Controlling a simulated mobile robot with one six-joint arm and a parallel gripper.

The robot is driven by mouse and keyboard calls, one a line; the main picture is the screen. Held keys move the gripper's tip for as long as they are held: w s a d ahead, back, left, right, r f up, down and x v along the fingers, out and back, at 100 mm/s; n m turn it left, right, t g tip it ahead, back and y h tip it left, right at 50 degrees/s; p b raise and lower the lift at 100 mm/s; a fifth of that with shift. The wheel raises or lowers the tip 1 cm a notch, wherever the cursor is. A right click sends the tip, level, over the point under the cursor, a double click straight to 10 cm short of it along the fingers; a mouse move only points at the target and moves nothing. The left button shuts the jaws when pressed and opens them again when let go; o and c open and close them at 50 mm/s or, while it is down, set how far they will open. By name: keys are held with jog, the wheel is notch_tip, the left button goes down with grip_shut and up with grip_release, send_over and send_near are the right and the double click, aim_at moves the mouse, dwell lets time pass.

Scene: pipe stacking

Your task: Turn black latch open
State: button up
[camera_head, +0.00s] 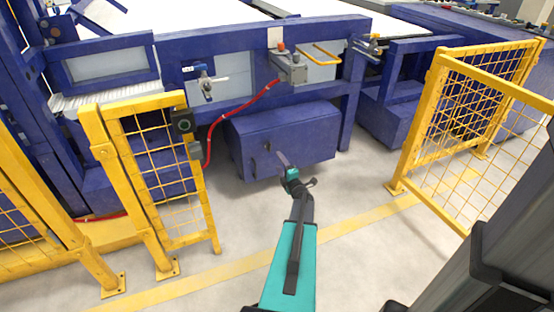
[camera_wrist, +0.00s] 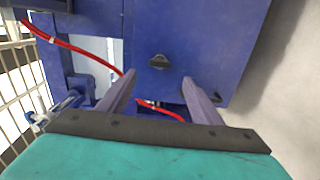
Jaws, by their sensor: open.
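The black latch (camera_wrist: 158,62) is a small dark handle on the face of a blue cabinet (camera_wrist: 215,35) in the wrist view. In the head view the latch (camera_head: 267,147) is a small dark spot left of centre on the low blue cabinet (camera_head: 310,130). My gripper (camera_wrist: 159,79) is open and empty. Its two grey fingers point toward the cabinet face, and the latch appears between and just beyond the fingertips. In the head view my gripper (camera_head: 281,158) is just right of the latch; whether it touches anything is unclear.
A red hose (camera_head: 240,108) hangs left of the cabinet and crosses behind the fingers in the wrist view. Yellow mesh fences stand on the left (camera_head: 155,165) and right (camera_head: 470,115). The grey floor between them is clear.

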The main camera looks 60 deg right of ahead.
jog(key=shift+v, duration=1.3)
